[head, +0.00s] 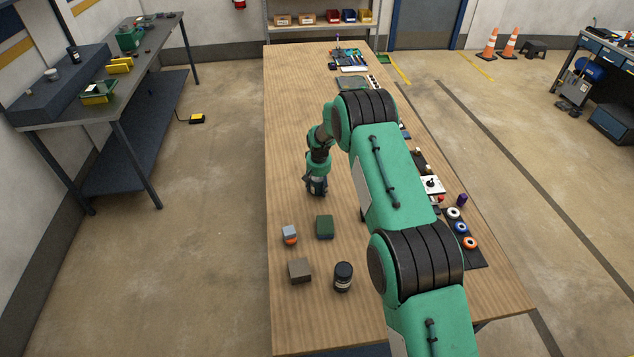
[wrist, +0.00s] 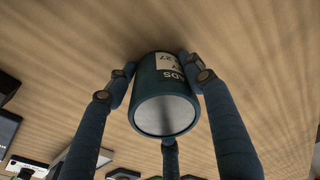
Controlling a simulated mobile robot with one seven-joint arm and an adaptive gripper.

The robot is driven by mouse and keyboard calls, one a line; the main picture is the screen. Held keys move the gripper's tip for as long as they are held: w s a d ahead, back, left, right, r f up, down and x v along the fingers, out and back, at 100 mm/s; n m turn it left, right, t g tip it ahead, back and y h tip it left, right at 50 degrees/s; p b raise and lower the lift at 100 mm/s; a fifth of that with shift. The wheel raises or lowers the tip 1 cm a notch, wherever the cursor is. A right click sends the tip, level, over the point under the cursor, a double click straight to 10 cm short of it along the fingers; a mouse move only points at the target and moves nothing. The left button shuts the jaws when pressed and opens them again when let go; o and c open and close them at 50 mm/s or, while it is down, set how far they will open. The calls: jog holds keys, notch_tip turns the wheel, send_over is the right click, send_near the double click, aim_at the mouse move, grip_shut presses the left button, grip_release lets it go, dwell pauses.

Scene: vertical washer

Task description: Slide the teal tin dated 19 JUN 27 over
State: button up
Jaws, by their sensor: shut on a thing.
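The teal tin (wrist: 150,97) is between the fingers of my gripper (wrist: 163,80) in the wrist view. Its silver end faces the camera, and a white label on its side shows part of its print, including "27"; the rest of the date cannot be read. My gripper is shut on the tin, with fingers at both sides and another finger below in the picture. In the head view my gripper (head: 317,187) points down at the left half of the wooden table (head: 295,130). There the fingers mostly hide the tin. Whether it touches the table cannot be told.
Rolls (head: 461,228) lie along the right edge. The table's left far part is clear.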

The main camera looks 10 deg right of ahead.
aim_at(320, 200)
jog(key=shift+s, duration=2.85)
jog(key=shift+f, duration=0.1)
jog(key=o, duration=1.5)
jog(key=shift+c, duration=0.2)
jog(key=shift+r, duration=0.2)
notch_tip(320, 200, up, 12)
jog(key=s, duration=0.1)
jog(key=shift+s+f, duration=0.15)
jog(key=shift+s, duration=0.05)
